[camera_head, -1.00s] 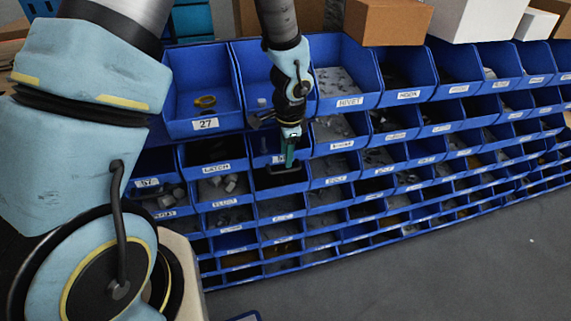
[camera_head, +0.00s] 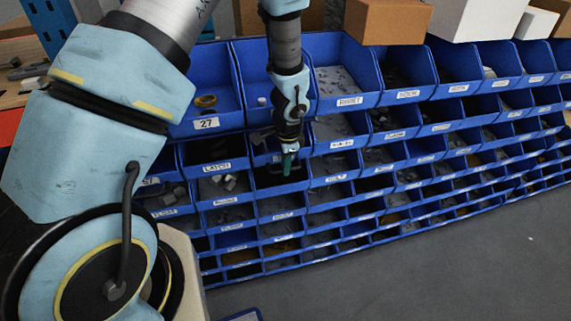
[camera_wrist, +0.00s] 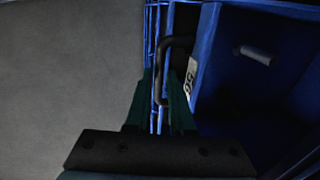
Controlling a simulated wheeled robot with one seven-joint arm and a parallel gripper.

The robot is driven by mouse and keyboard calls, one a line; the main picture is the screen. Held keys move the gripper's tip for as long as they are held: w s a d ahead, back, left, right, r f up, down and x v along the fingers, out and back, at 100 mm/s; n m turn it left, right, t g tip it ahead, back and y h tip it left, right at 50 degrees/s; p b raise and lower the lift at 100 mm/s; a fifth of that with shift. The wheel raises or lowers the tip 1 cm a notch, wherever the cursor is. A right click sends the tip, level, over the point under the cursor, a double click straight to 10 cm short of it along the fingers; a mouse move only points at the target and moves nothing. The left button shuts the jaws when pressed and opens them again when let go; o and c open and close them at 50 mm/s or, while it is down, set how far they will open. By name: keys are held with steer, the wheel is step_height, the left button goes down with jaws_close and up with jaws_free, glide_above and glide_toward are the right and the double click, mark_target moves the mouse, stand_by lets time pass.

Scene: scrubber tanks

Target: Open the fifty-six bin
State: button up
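The fifty-six bin (camera_wrist: 205,70) is a blue bin with a white 56 label (camera_wrist: 191,82) on its front and a black U-shaped handle (camera_wrist: 162,62) standing out from it. A small grey cylinder (camera_wrist: 254,54) lies inside. In the head view, the gripper partly hides the bin's front and label. My gripper (camera_wrist: 164,82) has two dark green fingers, spread apart. The handle's bar shows between them, with a gap visible; I cannot tell whether either finger touches it. In the head view, my gripper (camera_head: 288,164) points down at the bin front.
Blue bins in stepped rows surround it, such as the 27 bin (camera_head: 205,124) and the LATCH bin (camera_head: 215,168). Cardboard boxes (camera_head: 388,22) stand on top. Grey floor (camera_head: 420,275) is free in front of the rack.

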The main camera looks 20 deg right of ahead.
jaws_close()
stand_by(1.0)
